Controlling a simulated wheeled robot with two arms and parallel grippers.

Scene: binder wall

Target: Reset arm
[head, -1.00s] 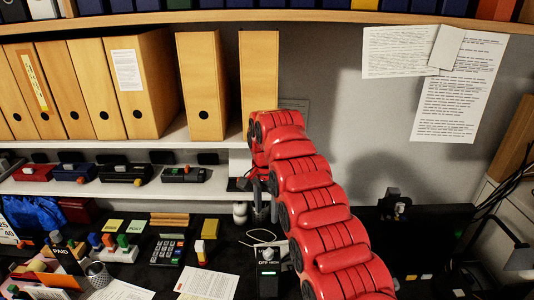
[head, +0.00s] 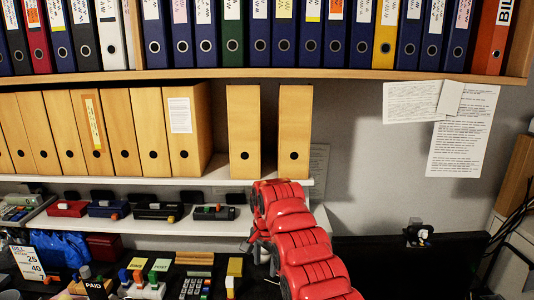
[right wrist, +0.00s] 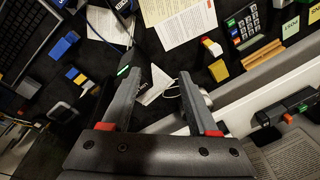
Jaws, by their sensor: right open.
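My right arm is red and rises from the bottom right of the head view to the white shelf's right end. My right gripper (head: 262,248) hangs below that arm's top joint, mostly hidden by it. In the right wrist view my right gripper (right wrist: 165,110) is open, its two dark fingers well apart with nothing between them. Beyond the fingers lie the dark desk and a white paper (right wrist: 158,84). My left gripper is not in view.
Blue and other binders (head: 260,32) fill the upper shelf (head: 300,73). Tan file boxes (head: 243,130) stand on the white shelf (head: 225,184). Staplers (head: 157,211) sit below. A dark monitor (head: 405,255) stands at right. Stamps (head: 145,282) and a calculator (head: 193,288) lie on the desk.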

